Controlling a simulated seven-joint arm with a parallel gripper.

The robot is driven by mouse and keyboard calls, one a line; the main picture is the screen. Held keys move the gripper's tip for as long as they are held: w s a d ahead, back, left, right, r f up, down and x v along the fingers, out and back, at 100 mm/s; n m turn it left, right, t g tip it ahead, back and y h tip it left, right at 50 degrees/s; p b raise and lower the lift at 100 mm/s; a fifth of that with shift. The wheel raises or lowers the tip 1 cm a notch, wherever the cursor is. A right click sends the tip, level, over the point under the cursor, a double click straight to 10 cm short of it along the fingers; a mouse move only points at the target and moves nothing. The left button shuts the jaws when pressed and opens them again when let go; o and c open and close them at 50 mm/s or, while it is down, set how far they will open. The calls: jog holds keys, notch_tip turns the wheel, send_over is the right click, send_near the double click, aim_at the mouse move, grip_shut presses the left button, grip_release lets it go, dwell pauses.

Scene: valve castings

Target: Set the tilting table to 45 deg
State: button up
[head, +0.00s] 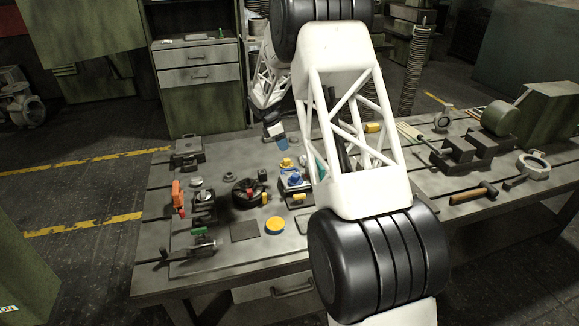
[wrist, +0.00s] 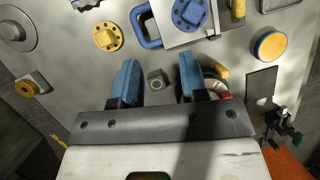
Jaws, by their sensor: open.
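A grey plate unit bearing a blue flanged part (head: 295,180) stands mid-bench and seems to be the tilting table; its angle cannot be read. A yellow handle (head: 298,198) is at its near side. In the wrist view the plate (wrist: 205,30) is cut by the top edge, with the blue flange (wrist: 190,12) on it. My gripper (head: 275,141) is above the back of the bench, partly behind my arm. In the wrist view my gripper (wrist: 158,82) has its blue fingertips wide apart and empty, with a grey nut (wrist: 155,80) below between them.
A black round unit (head: 248,194) with red and yellow parts is beside the plate unit; my right finger partly covers it in the wrist view. A yellow disc (head: 275,225), dark square (head: 244,231) and yellow flange (wrist: 107,36) lie nearby. A hammer (head: 473,194) lies right.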

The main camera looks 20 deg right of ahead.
jog(key=w+f+n, duration=0.1)
jog(key=w+f, duration=0.3)
jog(key=f, duration=0.2)
jog(key=shift+w+d+f+n, duration=0.25)
jog(key=shift+d+f+n, duration=0.15)
jog(key=shift+x, duration=3.9)
jog(key=shift+s+d+r, duration=0.1)
jog(key=shift+s, duration=0.05)
jog(key=shift+c, duration=0.3)
grip_shut()
